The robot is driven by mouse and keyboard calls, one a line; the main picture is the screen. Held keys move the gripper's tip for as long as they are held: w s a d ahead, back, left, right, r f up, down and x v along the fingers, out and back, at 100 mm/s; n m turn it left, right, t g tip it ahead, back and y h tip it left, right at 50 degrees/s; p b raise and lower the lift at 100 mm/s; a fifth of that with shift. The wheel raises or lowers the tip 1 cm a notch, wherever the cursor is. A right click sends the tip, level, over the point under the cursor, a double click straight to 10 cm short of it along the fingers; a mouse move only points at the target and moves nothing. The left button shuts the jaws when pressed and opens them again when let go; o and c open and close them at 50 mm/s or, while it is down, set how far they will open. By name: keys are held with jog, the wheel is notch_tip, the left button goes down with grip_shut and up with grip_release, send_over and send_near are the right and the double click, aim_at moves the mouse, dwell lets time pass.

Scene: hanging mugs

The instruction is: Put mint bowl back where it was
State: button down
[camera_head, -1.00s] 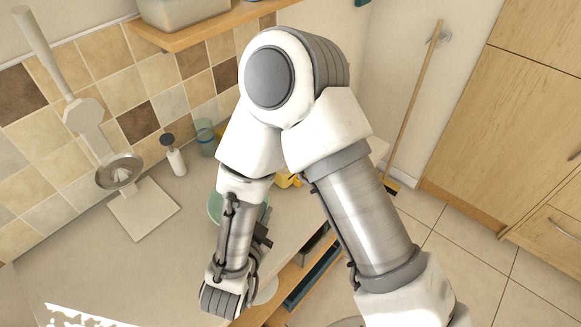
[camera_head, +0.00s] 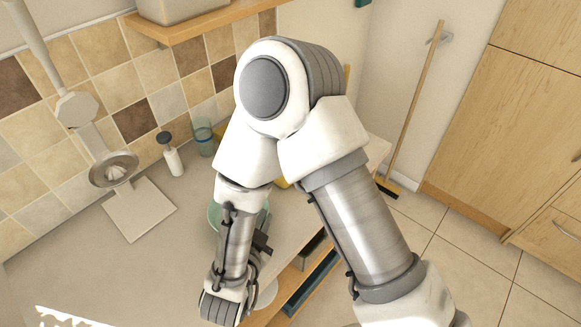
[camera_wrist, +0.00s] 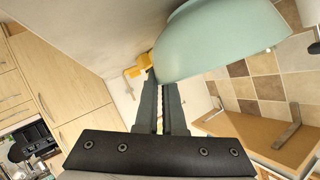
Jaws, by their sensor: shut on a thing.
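The mint bowl (camera_head: 214,214) is pale green and shows in the head view only in part, behind my forearm over the counter. In the wrist view the mint bowl (camera_wrist: 215,42) fills the upper right, seen from its side. My gripper (camera_wrist: 155,82) is shut on the bowl, with its fingertips at the bowl's edge. In the head view my arm hides most of the bowl and the fingertips. I cannot tell whether the bowl touches the counter.
A grey stand with a square base (camera_head: 138,210) is on the left of the counter (camera_head: 95,262). A soap bottle (camera_head: 172,155) and a glass (camera_head: 204,138) stand by the tiled wall. A wooden shelf (camera_head: 192,33) is above. A yellow thing (camera_wrist: 143,66) shows near my fingertips.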

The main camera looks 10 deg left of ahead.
jog(key=shift+f+b, duration=0.3)
jog(key=shift+b, duration=0.05)
jog(key=c, duration=0.9)
grip_release()
jog(key=shift+c, duration=0.2)
jog(key=shift+o, duration=0.2)
jog(key=shift+o, duration=1.4)
jog(key=v, duration=1.7)
jog(key=shift+s, duration=0.25)
